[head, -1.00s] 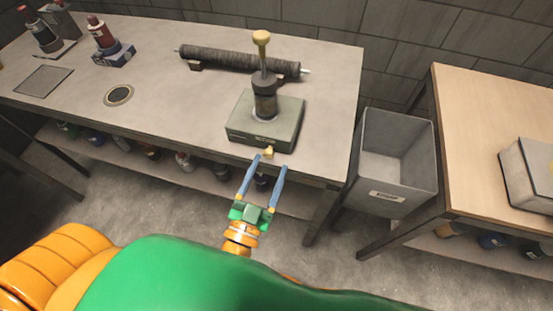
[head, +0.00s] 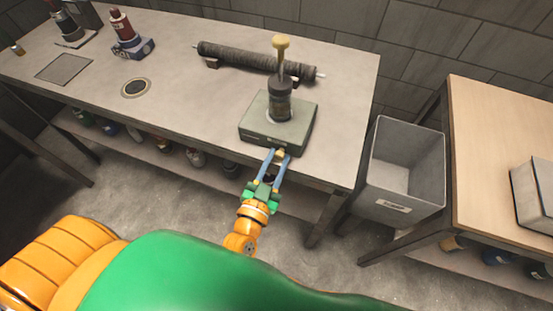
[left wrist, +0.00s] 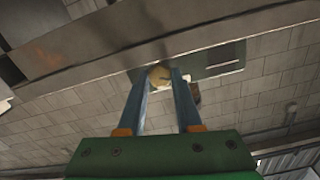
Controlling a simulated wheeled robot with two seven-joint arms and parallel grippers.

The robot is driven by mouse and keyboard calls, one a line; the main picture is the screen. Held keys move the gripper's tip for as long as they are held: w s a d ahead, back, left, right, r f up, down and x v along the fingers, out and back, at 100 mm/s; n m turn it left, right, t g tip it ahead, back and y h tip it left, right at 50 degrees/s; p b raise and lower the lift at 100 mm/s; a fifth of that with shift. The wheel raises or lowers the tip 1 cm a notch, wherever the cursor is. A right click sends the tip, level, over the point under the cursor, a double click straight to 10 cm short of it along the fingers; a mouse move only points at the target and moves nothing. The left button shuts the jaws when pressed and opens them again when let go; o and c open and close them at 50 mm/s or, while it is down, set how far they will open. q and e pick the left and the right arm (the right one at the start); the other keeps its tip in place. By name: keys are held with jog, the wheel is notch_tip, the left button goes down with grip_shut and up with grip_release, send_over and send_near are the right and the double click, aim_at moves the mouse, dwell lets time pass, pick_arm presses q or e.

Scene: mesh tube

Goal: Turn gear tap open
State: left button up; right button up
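The gear tap (head: 280,154) is a small yellow knob on the front face of a green box-shaped base (head: 262,130) near the table's front edge. A dark upright cylinder with a yellow-topped lever (head: 281,42) rises from the base. My left gripper (head: 280,155) reaches up from below the table edge, its two blue fingers on either side of the knob. The left wrist view shows the round yellow knob (left wrist: 160,76) filling the gap between the fingertips, so the gripper looks shut on it. The fingers partly cover the knob. My right gripper is not in view.
The grey table (head: 200,120) carries a dark mesh roller (head: 255,62) behind the base and a red bottle (head: 122,25) at the left. Bottles stand on the shelf below. A grey bin (head: 405,170) and a wooden table (head: 500,130) are at the right.

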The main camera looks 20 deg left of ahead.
pick_arm(q)
grip_shut()
jog(key=shift+r+n+p, duration=0.15)
jog(key=shift+n+p, duration=0.25)
jog(key=shift+n, duration=0.6)
jog(key=n, duration=0.3)
jog(key=o, duration=0.8)
grip_release()
jog(key=shift+s, duration=0.1)
